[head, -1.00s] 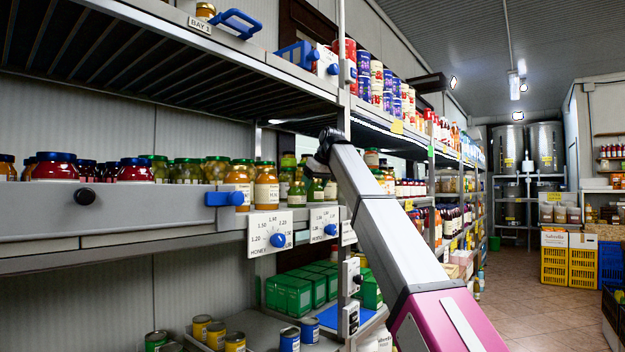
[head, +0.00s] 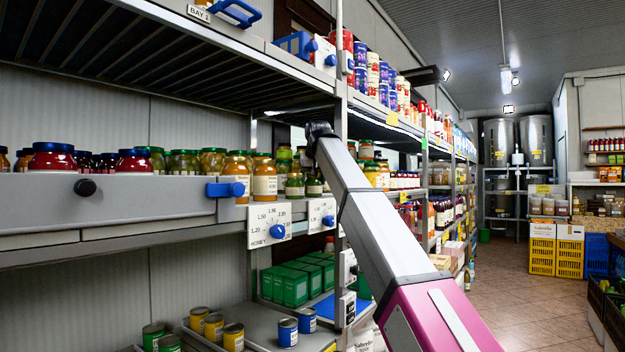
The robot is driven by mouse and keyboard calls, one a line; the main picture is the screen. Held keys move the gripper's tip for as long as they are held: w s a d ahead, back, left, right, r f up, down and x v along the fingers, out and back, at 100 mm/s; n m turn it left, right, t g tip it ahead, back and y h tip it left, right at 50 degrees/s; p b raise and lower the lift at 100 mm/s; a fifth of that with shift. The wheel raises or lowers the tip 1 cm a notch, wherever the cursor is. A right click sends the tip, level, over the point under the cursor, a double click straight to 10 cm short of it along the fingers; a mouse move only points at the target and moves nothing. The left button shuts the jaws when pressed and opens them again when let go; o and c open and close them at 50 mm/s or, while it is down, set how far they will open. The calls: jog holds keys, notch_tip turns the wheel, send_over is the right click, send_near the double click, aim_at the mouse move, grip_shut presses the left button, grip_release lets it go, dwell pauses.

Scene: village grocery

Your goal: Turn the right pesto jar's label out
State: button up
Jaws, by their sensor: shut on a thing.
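Two small green jars with pale labels, which look like the pesto jars, stand side by side on the middle shelf in the head view. The left one (head: 295,186) shows its label toward me. The right one (head: 314,187) stands close by my arm, beside the shelf post. Its label is too small to tell which way it faces. My arm reaches up toward the shelf, and its dark far joint shows above these jars. My gripper and its fingers cannot be seen in this view, so what they hold is hidden.
Orange-lidded jars (head: 264,178) stand left of the green jars. A honey price plate (head: 269,226) with a blue knob hangs from the shelf edge. A metal post (head: 341,200) rises at the bay's right. Cans (head: 288,332) and green boxes (head: 290,285) sit below. The aisle floor (head: 510,300) is clear.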

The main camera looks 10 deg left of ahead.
jog(key=o, duration=1.3)
jog(key=shift+f, duration=0.1)
jog(key=v, duration=1.1)
jog(key=shift+f, duration=0.1)
